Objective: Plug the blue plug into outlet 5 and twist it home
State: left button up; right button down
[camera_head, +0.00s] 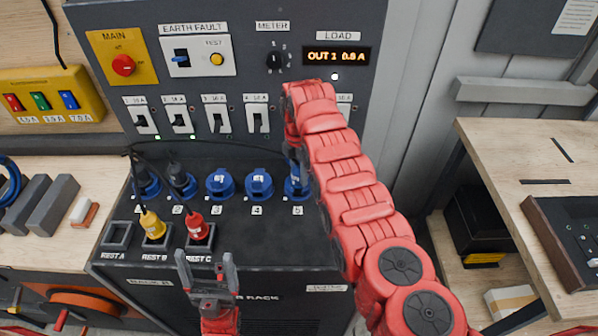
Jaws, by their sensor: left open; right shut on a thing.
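Outlet 5 (296,188) is a blue socket at the right end of the row on the sloping dark panel, partly covered by my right arm. My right gripper (292,168) points down at outlet 5, shut on the blue plug (294,157). Only a sliver of the plug shows beside the red arm. Whether it is seated in the outlet or how far it is turned cannot be told. My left gripper (205,262) is open and empty in front of the rack, below rest C (206,243).
Outlets 3 (220,184) and 4 (259,184) look free; black plugs sit at the two left outlets. A yellow plug (152,226) stands in rest B and a red plug (196,229) in rest C. Rest A (117,236) is empty. The load display (336,56) reads OUT 1 0.8 A.

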aim_at(299, 164)
jog(key=shift+c, duration=1.2)
grip_release()
jog(key=shift+w+r+b, duration=0.15)
jog(key=shift+r+b, duration=0.15)
jog(key=shift+r, duration=0.15)
notch_tip(299, 164, up, 5)
jog(key=shift+f+b, duration=0.1)
jog(key=shift+b, duration=0.9)
notch_tip(299, 164, up, 3)
jog(key=shift+r+p, duration=0.1)
jog(key=shift+p, duration=0.35)
notch_tip(299, 164, up, 8)
jog(key=p, duration=0.8)
jog(key=shift+r+p, duration=0.2)
jog(key=shift+p, duration=0.1)
jog(key=shift+s+f, duration=0.1)
jog(key=shift+s, duration=0.1)
